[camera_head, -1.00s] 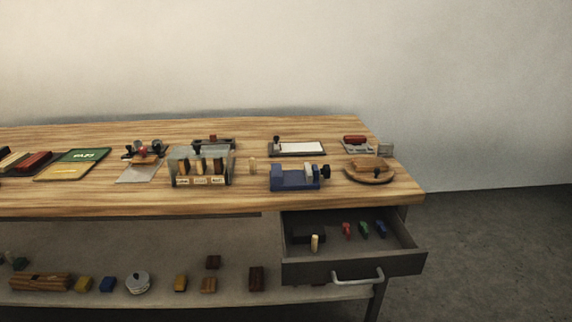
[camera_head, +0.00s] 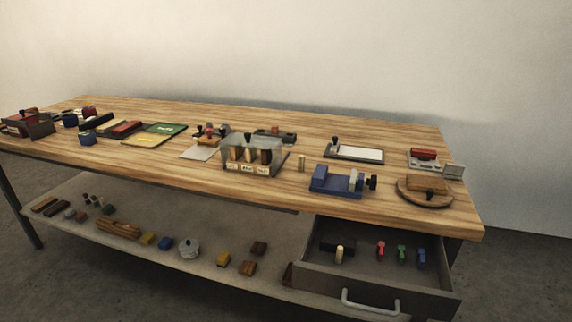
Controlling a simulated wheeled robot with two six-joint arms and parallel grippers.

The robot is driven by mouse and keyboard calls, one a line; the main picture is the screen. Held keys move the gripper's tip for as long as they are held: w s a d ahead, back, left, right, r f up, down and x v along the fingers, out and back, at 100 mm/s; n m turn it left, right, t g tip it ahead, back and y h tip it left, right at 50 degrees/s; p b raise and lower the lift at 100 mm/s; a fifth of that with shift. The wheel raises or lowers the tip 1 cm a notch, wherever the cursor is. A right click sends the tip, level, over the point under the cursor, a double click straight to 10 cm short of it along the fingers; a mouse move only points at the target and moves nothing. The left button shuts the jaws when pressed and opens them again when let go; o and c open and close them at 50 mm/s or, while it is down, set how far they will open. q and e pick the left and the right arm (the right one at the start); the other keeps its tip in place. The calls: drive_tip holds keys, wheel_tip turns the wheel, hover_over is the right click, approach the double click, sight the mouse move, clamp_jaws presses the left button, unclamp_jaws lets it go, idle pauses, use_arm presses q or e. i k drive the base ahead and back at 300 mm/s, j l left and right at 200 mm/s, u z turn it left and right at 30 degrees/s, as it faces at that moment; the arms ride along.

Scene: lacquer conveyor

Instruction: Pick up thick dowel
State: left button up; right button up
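Two pale upright pegs that look like dowels are in view. One peg (camera_head: 339,255) stands inside the open drawer (camera_head: 385,292), in front of a dark block (camera_head: 334,243). It looks the thicker of the two. The other peg (camera_head: 301,162) stands on the wooden tabletop between a clear-sided box and a blue vise. The pictures do not label either as the thick dowel. Neither of my grippers is in view.
Red, green and blue small pieces (camera_head: 401,253) lie in the drawer, right of the peg. The blue vise (camera_head: 337,181) and clear-sided box (camera_head: 252,156) stand on the table (camera_head: 240,185). The lower shelf (camera_head: 130,265) holds several small blocks. Floor at right is clear.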

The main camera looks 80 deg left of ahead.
sight(300, 157)
drive_tip(key=i+l+u, duration=0.1)
drive_tip(key=u, duration=0.35)
drive_tip(key=i+l+u, duration=0.25)
drive_tip(key=u, duration=0.2)
drive_tip(key=i+l+u, duration=0.2)
drive_tip(key=u, duration=0.25)
